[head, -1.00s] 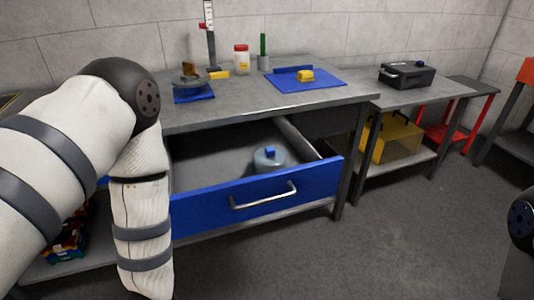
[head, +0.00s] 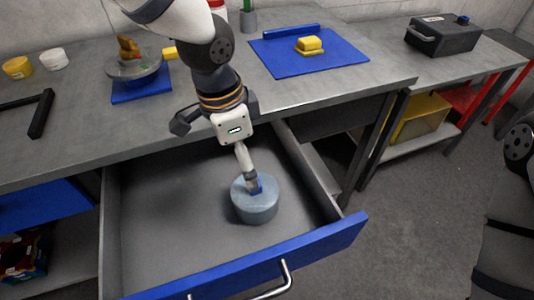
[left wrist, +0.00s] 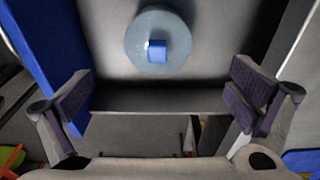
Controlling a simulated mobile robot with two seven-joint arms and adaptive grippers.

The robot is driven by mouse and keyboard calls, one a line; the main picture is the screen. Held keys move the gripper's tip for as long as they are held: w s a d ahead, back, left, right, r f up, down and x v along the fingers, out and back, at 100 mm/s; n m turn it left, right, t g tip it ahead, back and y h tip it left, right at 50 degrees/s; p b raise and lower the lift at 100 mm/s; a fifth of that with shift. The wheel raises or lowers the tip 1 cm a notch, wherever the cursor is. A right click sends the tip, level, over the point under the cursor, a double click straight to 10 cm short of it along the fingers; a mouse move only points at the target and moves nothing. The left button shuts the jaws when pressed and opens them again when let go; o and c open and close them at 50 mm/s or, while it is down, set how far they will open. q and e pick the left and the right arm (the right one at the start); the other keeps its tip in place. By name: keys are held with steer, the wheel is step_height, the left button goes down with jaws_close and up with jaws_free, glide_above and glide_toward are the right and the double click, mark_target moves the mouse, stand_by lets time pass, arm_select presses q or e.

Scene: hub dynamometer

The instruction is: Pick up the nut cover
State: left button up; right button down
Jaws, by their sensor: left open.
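The nut cover, a round grey-blue lidded cylinder (head: 256,207) with a small blue knob on top, stands upright in the open drawer (head: 170,225). In the left wrist view the cover (left wrist: 140,42) lies beyond the fingertips, near the top middle, with its blue knob (left wrist: 157,51) facing the camera. My left gripper (head: 251,183) is over the drawer, above the cover and partly hiding its knob in the head view. Its jaws (left wrist: 162,97) are wide apart and empty. My right gripper is out of view.
The drawer's blue front (head: 255,262) and side walls surround the cover. On the workbench above are a blue mat (head: 285,62) with a yellow block (head: 309,45), and a round fixture (head: 133,69) on a blue base. A black case (head: 443,37) stands on the farther table.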

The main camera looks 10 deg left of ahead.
arm_select(q)
steer(key=b, duration=0.1)
glide_above(248, 193)
step_height(248, 193, down, 6)
steer(key=shift+f, duration=0.2)
steer(key=f, duration=0.3)
steer(key=d+f, duration=0.1)
steer(key=f, duration=0.1)
steer(key=shift+w+d+b, duration=0.1)
steer(key=shift+w+b, duration=0.25)
steer(key=shift+b, duration=0.05)
steer(key=shift+w+f, duration=0.1)
steer(key=shift+w, duration=0.05)
steer(key=shift+c, duration=0.8)
steer(key=c, duration=0.9)
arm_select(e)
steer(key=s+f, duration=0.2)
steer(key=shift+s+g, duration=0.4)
